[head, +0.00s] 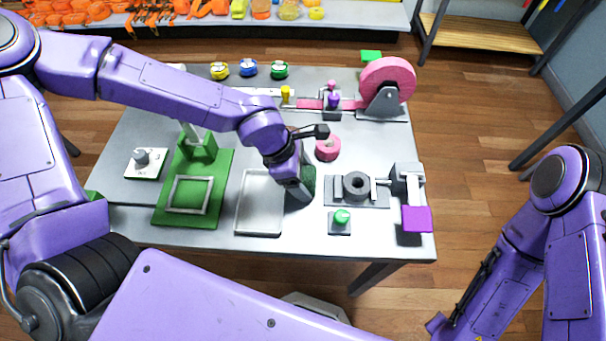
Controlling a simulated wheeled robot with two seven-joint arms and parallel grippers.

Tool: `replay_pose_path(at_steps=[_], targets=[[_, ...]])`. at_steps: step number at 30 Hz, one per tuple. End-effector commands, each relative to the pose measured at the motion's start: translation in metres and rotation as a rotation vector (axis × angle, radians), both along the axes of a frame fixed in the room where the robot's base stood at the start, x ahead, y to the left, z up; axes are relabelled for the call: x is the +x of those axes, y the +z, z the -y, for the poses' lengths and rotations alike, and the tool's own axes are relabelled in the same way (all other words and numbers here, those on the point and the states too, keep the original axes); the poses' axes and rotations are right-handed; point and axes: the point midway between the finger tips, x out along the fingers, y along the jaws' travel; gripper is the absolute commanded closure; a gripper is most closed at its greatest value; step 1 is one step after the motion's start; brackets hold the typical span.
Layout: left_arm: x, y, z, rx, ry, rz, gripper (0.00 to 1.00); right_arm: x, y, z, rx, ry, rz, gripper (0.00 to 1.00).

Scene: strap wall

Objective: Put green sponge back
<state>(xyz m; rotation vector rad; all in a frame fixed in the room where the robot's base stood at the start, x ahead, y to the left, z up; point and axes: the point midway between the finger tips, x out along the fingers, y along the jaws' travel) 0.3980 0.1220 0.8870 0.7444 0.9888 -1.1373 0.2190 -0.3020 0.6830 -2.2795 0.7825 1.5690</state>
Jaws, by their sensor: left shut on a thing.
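My left arm reaches in over the table, and its gripper (297,196) points down beside the white tray, at the tray's right edge. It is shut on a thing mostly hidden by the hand. A dark green piece (309,178) shows just right of the hand; it may be the green sponge, but I cannot tell its full shape. My right arm hangs at the right, off the table, and its fingers are not in view.
The white tray (246,222) lies between a green board with a frame (166,214) and a grey fixture (340,197). A green button (342,217), pink roll (328,148), pink wheel (388,76) and purple block (417,219) stand to the right. Tape rolls (248,68) line the back.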

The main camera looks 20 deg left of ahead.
Motion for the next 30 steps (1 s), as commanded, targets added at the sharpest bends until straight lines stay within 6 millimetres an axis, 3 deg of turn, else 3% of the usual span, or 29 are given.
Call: replay_pose_path(at_steps=[4, 5, 6, 7, 16, 24, 30], targets=[[0.0, -0.003, 0.0, 0.0, 0.0, 0.0, 0.5, 0.0, -0.001, 0.0, 0.0, 0.0, 0.0, 1.0], [0.0, -0.003, 0.0, 0.0, 0.0, 0.0, 0.16, 0.0, -0.001, 0.0, 0.0, 0.0, 0.0, 1.0], [0.0, -0.002, 0.0, 0.0, 0.0, 0.0, 0.03, 0.0, -0.001, 0.0, 0.0, 0.0, 0.0, 1.0], [0.0, -0.002, 0.0, 0.0, 0.0, 0.0, 0.0, 0.0, -0.001, 0.0, 0.0, 0.0, 0.0, 1.0], [0.0, 0.007, -0.002, -0.003, 0.004, 0.001, 0.0, 0.0, 0.002, 0.0, 0.0, 0.0, 0.0, 1.0], [-0.006, 0.069, -0.027, -0.005, 0.006, 0.005, 0.0, 0.0, 0.013, 0.0, 0.0, 0.0, 0.0, 1.0], [-0.011, 0.103, -0.042, -0.002, 0.003, 0.003, 0.0, 0.0, 0.016, 0.0, 0.0, 0.0, 0.0, 1.0]])
